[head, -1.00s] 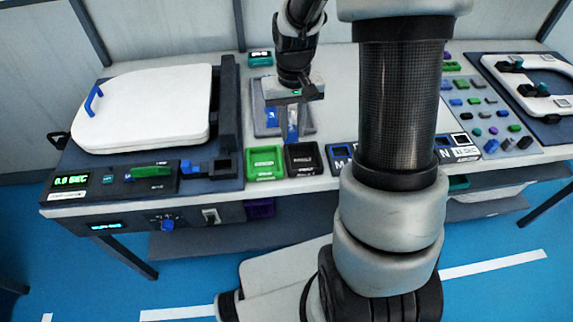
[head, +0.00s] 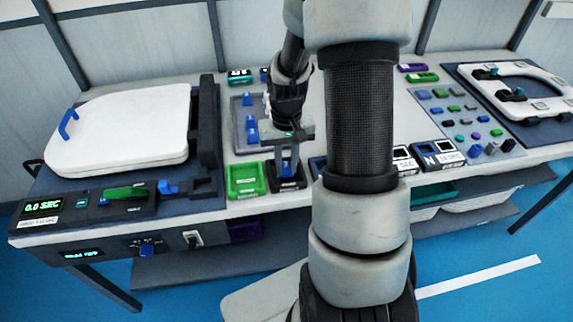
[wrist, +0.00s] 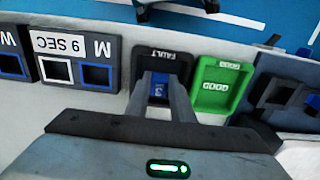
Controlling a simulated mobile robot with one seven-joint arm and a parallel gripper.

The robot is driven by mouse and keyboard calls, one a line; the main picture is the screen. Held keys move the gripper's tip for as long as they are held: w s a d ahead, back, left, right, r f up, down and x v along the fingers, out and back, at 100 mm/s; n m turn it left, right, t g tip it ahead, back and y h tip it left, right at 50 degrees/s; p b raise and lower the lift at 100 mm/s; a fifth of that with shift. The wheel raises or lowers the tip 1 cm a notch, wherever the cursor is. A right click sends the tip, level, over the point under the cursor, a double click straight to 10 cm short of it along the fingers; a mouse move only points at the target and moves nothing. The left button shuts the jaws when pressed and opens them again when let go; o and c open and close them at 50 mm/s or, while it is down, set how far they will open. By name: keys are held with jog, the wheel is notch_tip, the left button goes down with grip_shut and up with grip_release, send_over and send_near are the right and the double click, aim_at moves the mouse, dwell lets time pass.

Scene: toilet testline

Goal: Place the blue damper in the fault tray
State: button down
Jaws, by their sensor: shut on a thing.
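My gripper (head: 287,160) is shut on the blue damper (wrist: 158,92), which shows between the fingers in the wrist view. The fingers point down over the black fault tray (head: 289,184), and the damper lies within the tray's outline in the wrist view. The fault tray (wrist: 163,62) shows its "FAULT" label on the rim there. I cannot tell whether the damper touches the tray floor. Most of the damper is hidden by the fingers.
The green good tray (head: 246,180) stands right beside the fault tray. A grey fixture with blue parts (head: 246,122) is behind it. A white toilet seat (head: 130,128) is on the left, and label blocks (head: 436,155) and a parts board (head: 468,122) are on the right.

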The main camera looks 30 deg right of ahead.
aim_at(286, 168)
jog(key=shift+f, duration=0.1)
jog(key=shift+f, duration=0.15)
jog(key=c, duration=1.5)
grip_release()
jog(key=shift+c, duration=0.2)
notch_tip(286, 168, up, 12)
jog(key=p, duration=0.2)
jog(key=shift+r, duration=0.25)
